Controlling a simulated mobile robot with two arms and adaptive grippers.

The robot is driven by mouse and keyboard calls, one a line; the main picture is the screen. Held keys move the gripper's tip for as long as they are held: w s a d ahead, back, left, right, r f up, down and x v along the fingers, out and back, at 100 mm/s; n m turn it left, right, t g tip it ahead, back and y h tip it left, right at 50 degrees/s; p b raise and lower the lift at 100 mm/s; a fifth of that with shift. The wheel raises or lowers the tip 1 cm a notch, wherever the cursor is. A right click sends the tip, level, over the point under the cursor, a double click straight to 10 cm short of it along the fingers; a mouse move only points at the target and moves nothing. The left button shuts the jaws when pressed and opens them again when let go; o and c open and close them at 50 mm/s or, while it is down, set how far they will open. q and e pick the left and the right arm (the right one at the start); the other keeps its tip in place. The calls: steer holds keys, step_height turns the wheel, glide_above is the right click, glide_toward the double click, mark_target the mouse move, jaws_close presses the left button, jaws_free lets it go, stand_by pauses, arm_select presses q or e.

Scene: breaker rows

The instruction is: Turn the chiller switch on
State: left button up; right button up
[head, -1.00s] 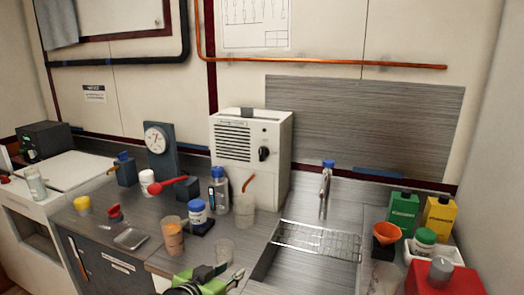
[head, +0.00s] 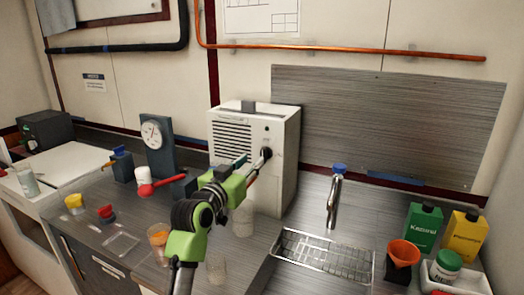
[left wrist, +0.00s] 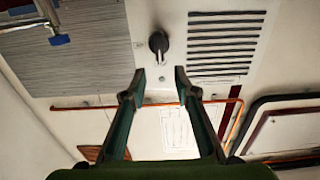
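The chiller (head: 229,155) is a white box with a dark grille, standing against the back wall. Its switch (head: 266,154) is a black round knob on the front, right of the grille. In the left wrist view, which is upside down, the switch (left wrist: 158,42) shows with its narrow grip pointing down in the picture. My left gripper (head: 247,169) is just in front of the chiller's face, close to the switch. In the left wrist view my left gripper (left wrist: 159,71) is open and empty, its fingertips apart, with the switch between and beyond them. My right gripper is not in view.
A clear beaker (head: 243,221) stands below my left gripper. A red spoon (head: 160,184) and a dial gauge (head: 152,134) are to the left. A faucet (head: 333,200) and wire rack (head: 325,254) are to the right. A copper pipe (head: 350,49) runs along the wall.

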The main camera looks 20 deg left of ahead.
mark_target(262, 151)
arm_select(q)
steer(key=w, duration=0.5)
steer(key=shift+w+d+r+p, duration=0.1)
steer(key=shift+w+d+p, duration=0.15)
steer(key=shift+w+p, duration=0.15)
steer(key=shift+w, duration=1.05)
steer(key=shift+w+d, duration=0.1)
steer(key=shift+w, duration=0.05)
jaws_close()
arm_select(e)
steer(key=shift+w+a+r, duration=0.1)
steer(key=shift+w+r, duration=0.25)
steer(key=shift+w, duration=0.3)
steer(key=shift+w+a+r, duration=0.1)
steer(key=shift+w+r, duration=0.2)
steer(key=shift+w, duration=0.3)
